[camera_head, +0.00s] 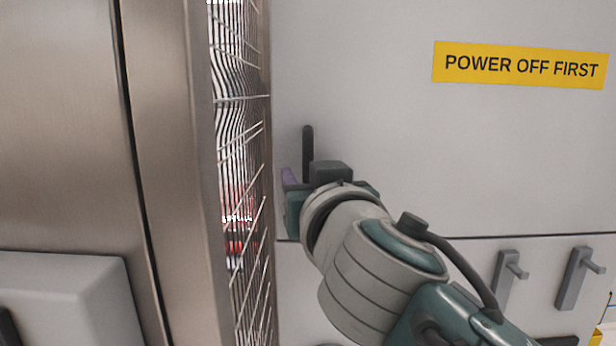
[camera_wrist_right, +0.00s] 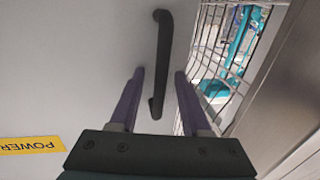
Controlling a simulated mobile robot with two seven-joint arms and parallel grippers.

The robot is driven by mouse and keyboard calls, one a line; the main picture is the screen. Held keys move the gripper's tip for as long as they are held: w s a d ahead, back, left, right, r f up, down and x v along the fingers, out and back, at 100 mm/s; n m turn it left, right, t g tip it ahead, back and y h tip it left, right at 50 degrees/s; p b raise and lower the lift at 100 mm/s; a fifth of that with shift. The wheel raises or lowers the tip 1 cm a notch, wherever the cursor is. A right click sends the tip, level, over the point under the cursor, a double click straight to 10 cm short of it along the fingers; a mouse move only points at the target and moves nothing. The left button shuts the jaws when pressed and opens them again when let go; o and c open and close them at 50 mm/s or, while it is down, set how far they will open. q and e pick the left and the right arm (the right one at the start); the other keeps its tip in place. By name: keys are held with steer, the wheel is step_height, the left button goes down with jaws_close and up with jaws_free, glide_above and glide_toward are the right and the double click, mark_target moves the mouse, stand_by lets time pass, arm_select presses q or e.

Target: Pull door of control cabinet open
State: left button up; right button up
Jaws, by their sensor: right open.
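The control cabinet door is a light grey panel (camera_head: 400,120) with a yellow "POWER OFF FIRST" label (camera_head: 519,65); the panel also shows in the right wrist view (camera_wrist_right: 70,60). A dark upright bar handle (camera_head: 308,150) sits near its left edge. My right gripper (camera_head: 288,177) is at the handle's lower part and hides some of it. In the right wrist view, the open purple fingers (camera_wrist_right: 160,76) stand on either side of the handle (camera_wrist_right: 163,45), with gaps on both sides. How deep the handle sits between them I cannot tell. My left gripper is out of view.
A wire mesh guard (camera_head: 240,150) in a metal frame stands just left of the handle, close to my gripper. Brushed metal panels (camera_head: 60,130) fill the left. Below the door's bottom seam are grey hooks (camera_head: 506,278) at the right.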

jaws_close()
stand_by(1.4)
